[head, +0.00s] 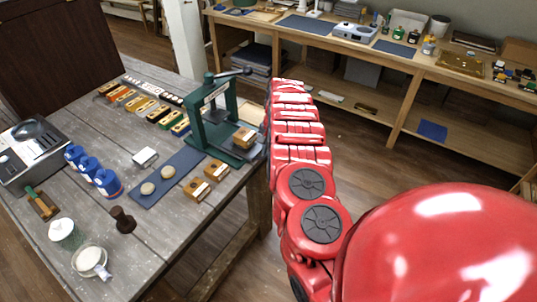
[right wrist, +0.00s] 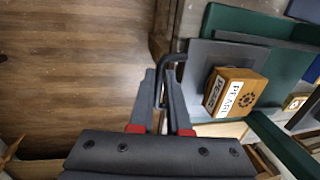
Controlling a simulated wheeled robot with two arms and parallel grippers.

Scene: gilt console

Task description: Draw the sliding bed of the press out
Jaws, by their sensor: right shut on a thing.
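The green press (head: 196,125) stands at the right edge of the grey wooden table in the head view. Its sliding bed shows in the right wrist view as a dark grey plate (right wrist: 204,62). A wooden block labelled "PEARL" (right wrist: 238,91) lies on the plate; it also shows in the head view (head: 244,138). A dark bent handle (right wrist: 176,59) stands at the plate's near edge. My right gripper (right wrist: 161,82) is shut on this handle, with a finger on each side. In the head view my red right arm hides this gripper. My left gripper is not in view.
A blue mat (head: 150,191) with two round pale pieces lies in front of the press. Two wooden blocks (head: 197,189) sit beside it, near the table edge. Several coloured blocks (head: 140,104) line the table behind. Open floor (right wrist: 65,65) lies beside the table.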

